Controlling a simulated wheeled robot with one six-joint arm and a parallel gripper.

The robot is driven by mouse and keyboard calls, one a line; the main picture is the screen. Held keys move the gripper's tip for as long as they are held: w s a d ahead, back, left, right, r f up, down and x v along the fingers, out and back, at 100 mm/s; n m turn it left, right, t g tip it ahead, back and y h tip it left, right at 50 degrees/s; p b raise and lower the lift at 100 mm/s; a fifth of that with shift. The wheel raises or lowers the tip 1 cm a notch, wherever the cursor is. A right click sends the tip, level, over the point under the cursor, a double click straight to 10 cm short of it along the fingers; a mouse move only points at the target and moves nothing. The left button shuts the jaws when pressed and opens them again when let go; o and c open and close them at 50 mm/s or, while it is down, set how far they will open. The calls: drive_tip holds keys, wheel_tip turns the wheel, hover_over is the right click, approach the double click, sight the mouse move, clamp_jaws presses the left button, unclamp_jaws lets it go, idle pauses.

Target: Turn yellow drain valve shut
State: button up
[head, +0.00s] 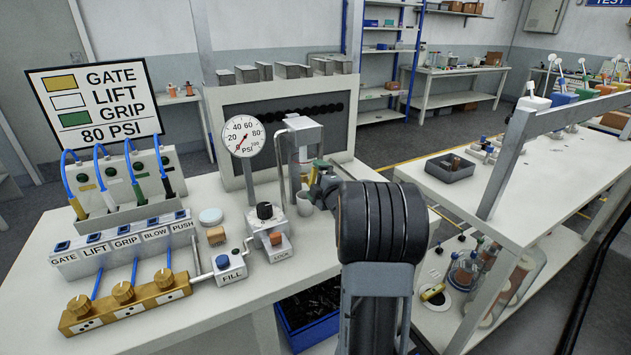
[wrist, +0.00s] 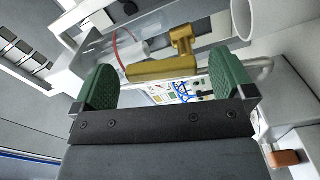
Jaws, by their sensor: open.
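The yellow drain valve (wrist: 158,69) shows in the wrist view as a yellow body with a stubby yellow piece (wrist: 183,42) standing up at its right end. It lies just past my gripper (wrist: 165,80), between the two green finger pads in the picture. The pads are wide apart with nothing held. I cannot tell whether either pad touches the valve. In the head view my gripper (head: 318,178) is by the grey post unit (head: 304,135) on the white bench, mostly hidden by my arm. The valve cannot be made out clearly there.
A clear container with a red tube (wrist: 128,45) is behind the valve. A pressure gauge (head: 243,136), labelled switches (head: 125,240) and brass valves (head: 125,300) stand left. A blue bin (head: 312,320) is below.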

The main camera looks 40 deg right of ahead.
drive_tip(key=c, duration=0.9)
drive_tip(key=shift+s+d+f+m, duration=0.1)
drive_tip(key=shift+d+f+m, duration=0.3)
drive_tip(key=shift+m, duration=2.15)
drive_tip(key=shift+d+f+m, duration=0.2)
drive_tip(key=shift+f+m, duration=0.35)
drive_tip(key=shift+m, duration=2.05)
drive_tip(key=shift+s+d+f+m, duration=0.1)
drive_tip(key=shift+d+f+m, duration=0.3)
drive_tip(key=shift+m, duration=2.15)
drive_tip(key=shift+a+f, duration=0.15)
drive_tip(key=shift+f, duration=0.05)
drive_tip(key=o, duration=0.9)
drive_tip(key=shift+w, duration=0.1)
